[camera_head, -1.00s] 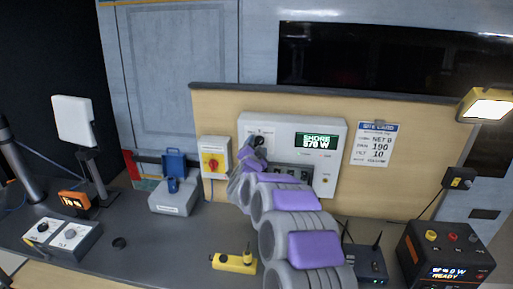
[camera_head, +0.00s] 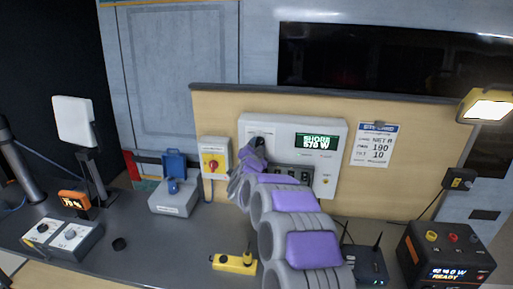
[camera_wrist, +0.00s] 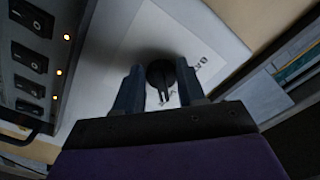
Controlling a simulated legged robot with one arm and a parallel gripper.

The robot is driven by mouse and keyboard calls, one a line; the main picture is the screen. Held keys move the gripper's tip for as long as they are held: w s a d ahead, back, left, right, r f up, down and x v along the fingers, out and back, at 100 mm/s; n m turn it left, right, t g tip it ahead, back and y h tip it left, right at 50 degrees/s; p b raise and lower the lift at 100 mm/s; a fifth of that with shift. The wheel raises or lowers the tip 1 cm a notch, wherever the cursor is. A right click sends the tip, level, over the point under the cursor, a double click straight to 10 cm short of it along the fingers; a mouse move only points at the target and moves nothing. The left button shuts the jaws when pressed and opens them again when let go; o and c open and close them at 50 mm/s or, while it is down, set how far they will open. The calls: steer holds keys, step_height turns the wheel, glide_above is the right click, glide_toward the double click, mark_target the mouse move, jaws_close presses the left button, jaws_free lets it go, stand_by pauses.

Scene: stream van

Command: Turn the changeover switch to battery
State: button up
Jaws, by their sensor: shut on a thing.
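The white power panel (camera_head: 341,135) is on the wooden board, with a green display (camera_head: 317,141) reading SHORE 570 W. The changeover switch is a black rotary knob (camera_wrist: 159,70) on the panel's white label, seen in the wrist view. My gripper (camera_wrist: 160,84) has one finger on each side of the knob and is shut on it. In the head view my gripper (camera_head: 253,150) is at the panel's left part and mostly hides the knob. The label's position marks are partly hidden and too small to read.
A row of black rocker switches (camera_wrist: 30,55) with orange lights is beside the knob. A yellow tool (camera_head: 233,263) and a black power unit (camera_head: 446,255) are on the bench.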

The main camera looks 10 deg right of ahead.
steer(key=shift+n+p, duration=0.3)
steer(key=shift+p, duration=0.4)
steer(key=n+p, duration=0.1)
steer(key=p, duration=0.1)
steer(key=n+p, duration=0.1)
steer(key=p, duration=0.1)
steer(key=shift+d+r+n+p, duration=0.15)
steer(key=shift+r+n+p, duration=0.05)
steer(key=shift+n+p, duration=0.2)
steer(key=shift+s+d+n+p, duration=0.1)
steer(key=shift+d+n+p, duration=0.05)
steer(key=shift+n+p, duration=2.25)
steer(key=shift+s+d+n+p, duration=0.1)
steer(key=shift+n+p, duration=2.25)
steer(key=shift+n, duration=0.1)
steer(key=shift+d+n+p, duration=0.15)
steer(key=shift+n+p, duration=2.2)
steer(key=shift+n, duration=0.1)
steer(key=o, duration=1)
steer(key=shift+w+a+f, duration=0.1)
steer(key=shift+f, duration=0.05)
